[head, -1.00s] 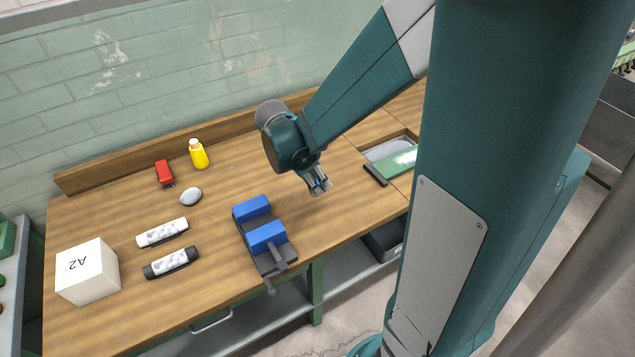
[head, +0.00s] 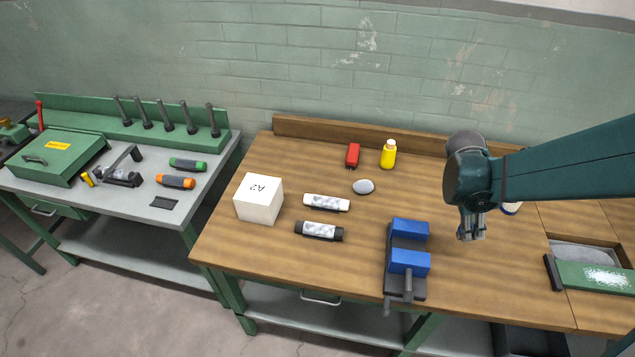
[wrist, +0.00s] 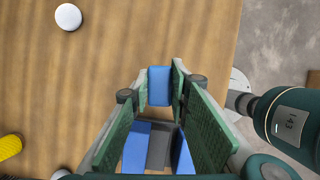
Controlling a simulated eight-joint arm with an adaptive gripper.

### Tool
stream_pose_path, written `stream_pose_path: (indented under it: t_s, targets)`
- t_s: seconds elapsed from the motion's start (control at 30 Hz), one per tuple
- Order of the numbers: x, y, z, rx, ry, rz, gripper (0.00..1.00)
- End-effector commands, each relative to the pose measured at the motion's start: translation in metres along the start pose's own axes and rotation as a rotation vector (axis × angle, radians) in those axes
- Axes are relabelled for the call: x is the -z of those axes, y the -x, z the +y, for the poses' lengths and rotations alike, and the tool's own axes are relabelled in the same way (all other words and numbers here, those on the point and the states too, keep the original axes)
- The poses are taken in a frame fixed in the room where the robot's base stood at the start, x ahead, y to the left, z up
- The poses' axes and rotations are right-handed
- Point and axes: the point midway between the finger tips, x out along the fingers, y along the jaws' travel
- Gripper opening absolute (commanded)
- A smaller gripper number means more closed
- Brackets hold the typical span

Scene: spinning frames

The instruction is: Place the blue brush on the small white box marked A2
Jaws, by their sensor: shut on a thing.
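The small white box marked A2 (head: 258,199) stands on the left part of the wooden bench, its lettered top clear. My gripper (head: 471,234) is over the bench, right of the vise and well to the right of the box. In the wrist view, my gripper (wrist: 160,88) has its green-padded fingers shut on a blue block-like piece (wrist: 159,84), which appears to be the blue brush. Only this blue part shows; any bristles are hidden. In the head view the fingers mostly hide it.
A vise with blue jaws (head: 410,263) stands between gripper and box. Two labelled cylinders, white (head: 327,202) and black (head: 319,231), lie right of the box. A grey-white oval (head: 364,187), red item (head: 353,155) and yellow bottle (head: 388,154) are behind.

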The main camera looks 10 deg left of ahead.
Motion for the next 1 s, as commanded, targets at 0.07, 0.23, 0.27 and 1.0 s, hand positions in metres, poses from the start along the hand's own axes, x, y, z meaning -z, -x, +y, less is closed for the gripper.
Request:
stream_pose_path:
  t_s: [0.07,0.23,0.27,1.0]
  targets:
    - [0.013,0.010,0.014,-0.019,0.045,0.002,0.08]
    - [0.044,0.031,0.044,-0.058,0.147,0.006,0.08]
    - [0.050,0.035,0.049,-0.065,0.165,0.007,0.08]
    - [0.215,0.138,0.142,-0.242,0.608,0.015,0.08]
